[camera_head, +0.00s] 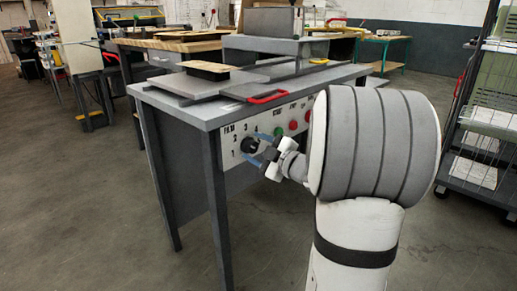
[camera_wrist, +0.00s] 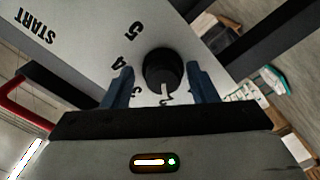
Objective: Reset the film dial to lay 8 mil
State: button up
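The film dial (camera_head: 249,145) is a round black knob on the white panel at the front of the grey machine. Its label and low numerals show beside it in the head view. In the wrist view, the dial (camera_wrist: 161,66) sits between my fingers, with a white pointer line toward the gripper side. The numerals 5 and 4 show to its left; the numeral the pointer marks cannot be read. My gripper (camera_head: 253,147) faces the dial. In the wrist view, my gripper (camera_wrist: 160,85) is open, with a blue finger on each side and gaps to the knob.
Green and red buttons (camera_head: 293,125) sit right of the dial on the panel. A red handle (camera_head: 268,97) projects at the table edge above it. A wire rack cart (camera_head: 487,120) stands at the right. Floor is clear in front of the machine.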

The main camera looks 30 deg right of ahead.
jog(key=shift+o, duration=0.3)
jog(key=shift+f, duration=0.1)
jog(key=p+v, duration=0.2)
jog(key=v, duration=0.5)
jog(key=shift+s+p, duration=0.3)
jog(key=shift+s, duration=0.1)
jog(key=shift+d, duration=0.1)
